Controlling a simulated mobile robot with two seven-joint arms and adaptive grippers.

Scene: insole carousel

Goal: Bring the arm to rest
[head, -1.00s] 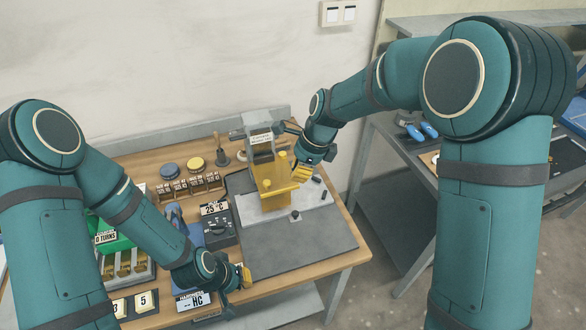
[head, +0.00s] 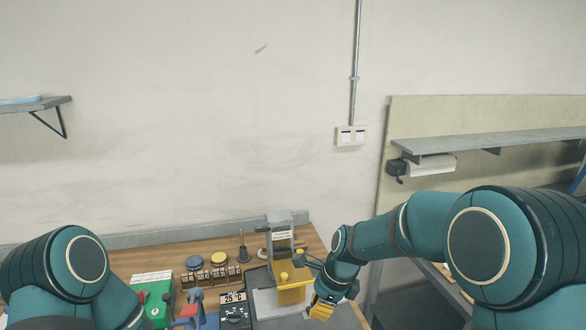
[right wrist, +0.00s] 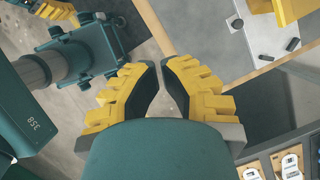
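My right arm reaches in from the right in the head view. Its gripper (head: 322,308), with yellow fingers, hangs at the front right of the workbench beside the yellow and grey press. In the right wrist view the two yellow fingers (right wrist: 160,68) come together at the tips with only a thin gap, and nothing shows between them. My left arm is at the lower left of the head view; its gripper is below the frame. Yellow fingers, apparently of my left gripper (right wrist: 55,10), show cut off at the top left of the right wrist view.
The yellow and grey press (head: 290,292) stands on the wooden workbench (head: 200,251). Left of it are a temperature box (head: 234,315), stamps (head: 194,263) and a green box (head: 157,300). A wall shelf (head: 480,140) is at the right. The wall area above the bench is clear.

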